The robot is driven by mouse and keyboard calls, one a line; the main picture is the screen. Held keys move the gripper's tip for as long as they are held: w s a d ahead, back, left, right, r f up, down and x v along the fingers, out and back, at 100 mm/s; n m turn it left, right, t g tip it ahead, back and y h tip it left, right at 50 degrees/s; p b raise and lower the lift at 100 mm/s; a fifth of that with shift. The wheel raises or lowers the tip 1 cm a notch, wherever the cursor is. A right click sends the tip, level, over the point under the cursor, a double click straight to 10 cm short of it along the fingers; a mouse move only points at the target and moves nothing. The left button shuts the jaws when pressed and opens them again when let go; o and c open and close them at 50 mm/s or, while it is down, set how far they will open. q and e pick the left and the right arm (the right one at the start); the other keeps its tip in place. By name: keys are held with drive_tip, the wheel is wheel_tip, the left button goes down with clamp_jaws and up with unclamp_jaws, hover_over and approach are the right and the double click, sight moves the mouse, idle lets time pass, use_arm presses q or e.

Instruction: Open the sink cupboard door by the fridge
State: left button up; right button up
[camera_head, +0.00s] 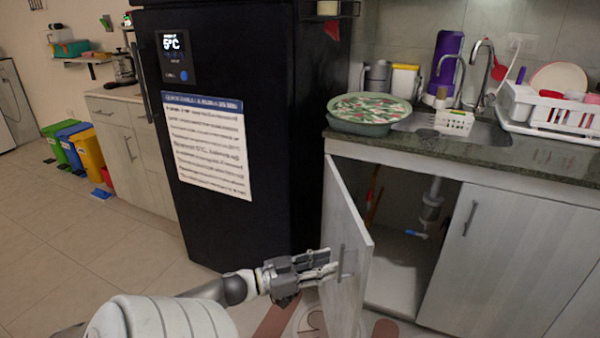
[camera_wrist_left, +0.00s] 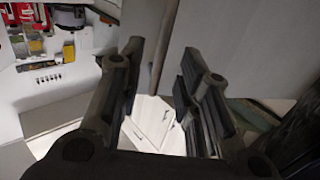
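The sink cupboard door (camera_head: 345,230) by the fridge is a pale grey panel, hinged on its fridge side and standing wide open. Its slim metal handle (camera_head: 341,262) is on the outer face, near the free edge. My left gripper (camera_head: 328,264) is at that handle, reaching in from the left. In the left wrist view the gripper's two dark fingers (camera_wrist_left: 165,75) are spread apart, with a pale panel and a thin bar (camera_wrist_left: 158,65) beyond and between them. I cannot tell whether the fingers touch the handle. My right gripper is not in view.
The black fridge (camera_head: 235,130) stands left of the sink cupboard. The open cupboard (camera_head: 395,265) shows a drain pipe (camera_head: 431,205) inside. A second, closed door (camera_head: 500,260) is to the right. Above are the counter (camera_head: 450,152) and dish rack (camera_head: 550,115).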

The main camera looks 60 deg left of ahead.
use_arm(q)
drive_tip(key=v, duration=0.7)
drive_tip(key=shift+s, duration=0.15)
drive_tip(key=shift+f, duration=0.1)
